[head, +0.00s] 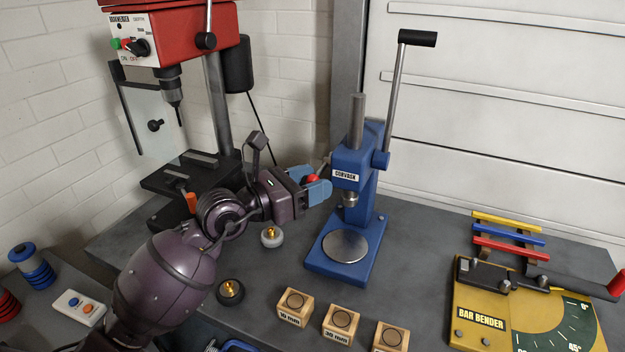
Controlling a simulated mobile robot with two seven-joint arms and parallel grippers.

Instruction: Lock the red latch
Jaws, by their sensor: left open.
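A small red knob (311,179) shows beside the blue arbor press (351,168) marked CORVAGK, on its left side. A short grey rod by the knob runs toward the press; I cannot tell for sure that this is the red latch. My left gripper (314,183) reaches in from the left, with its blue fingers open around the knob. The fingers partly hide the knob, and I cannot tell whether they touch it. My right gripper is out of view.
A red drill press (170,28) stands behind my left arm. Wooden blocks (295,306) line the front edge. A yellow bar bender (480,305) with coloured bars (508,236) is at right. Two knobs (271,236) sit near my arm. The bench between press and bender is clear.

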